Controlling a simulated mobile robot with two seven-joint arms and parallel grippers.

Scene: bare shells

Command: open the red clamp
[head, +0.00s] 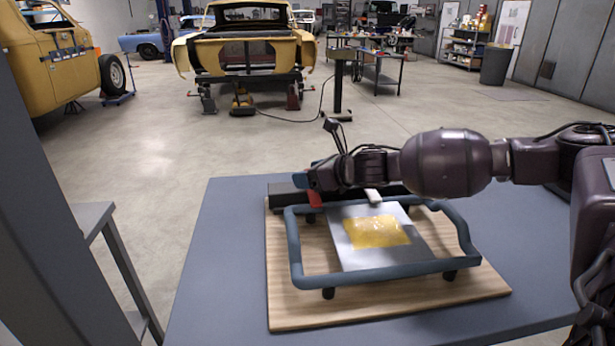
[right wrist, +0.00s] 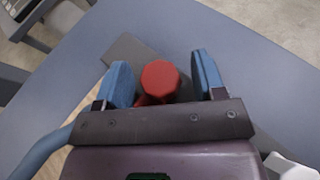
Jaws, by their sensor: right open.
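The red clamp (head: 315,199) shows in the head view as a small red part at the back left of the blue frame, partly hidden by my right gripper. In the right wrist view the red clamp (right wrist: 160,80) has a rounded end that lies between the two blue fingers. My right gripper (right wrist: 162,82) is open around it, with gaps visible on both sides. In the head view my right gripper (head: 303,181) reaches in from the right, over the back left of the board. My left gripper is not in view.
A blue tubular frame (head: 375,273) stands on a wooden board (head: 400,308) on the grey-blue table (head: 225,240). Inside the frame lies a grey plate (head: 351,258) with a yellow patch (head: 377,232). A white lever-like part (head: 374,196) is at the back. The table's left side is clear.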

